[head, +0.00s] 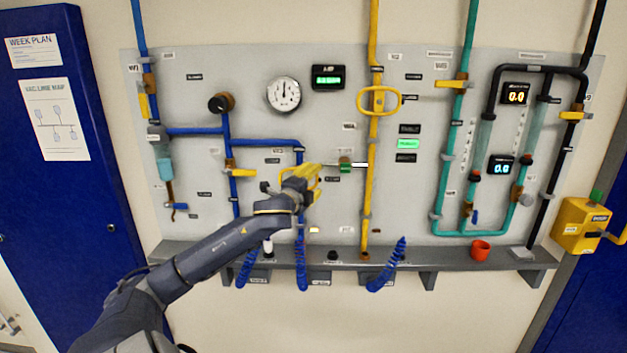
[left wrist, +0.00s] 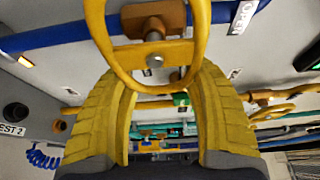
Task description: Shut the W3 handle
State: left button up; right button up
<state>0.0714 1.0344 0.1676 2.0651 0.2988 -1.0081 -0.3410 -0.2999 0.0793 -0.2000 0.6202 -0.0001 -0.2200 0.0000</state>
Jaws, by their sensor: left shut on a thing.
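The W3 handle (left wrist: 97,28) is a yellow oval loop on an orange valve body (left wrist: 160,18) on a blue pipe. In the left wrist view it fills the upper middle, its lower end between my yellow fingers. My left gripper (head: 304,178) is at this valve in the head view, shut on the handle; it also shows in the left wrist view (left wrist: 155,78). In the head view the gripper covers most of the handle and valve. A plate reading OPEN (left wrist: 242,17) is right of the valve. My right gripper is not in view.
A green-bodied valve (head: 346,167) is just right of my gripper. A yellow pipe (head: 369,210) with another oval handle (head: 380,88) stands farther right.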

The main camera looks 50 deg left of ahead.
pick_arm(q)
jog(key=shift+d+f, duration=0.1)
jog(key=shift+f, duration=0.15)
jog(key=o, duration=1.2)
jog(key=shift+r, duration=0.15)
jog(key=shift+s, duration=0.1)
jog(key=shift+v, duration=5.95)
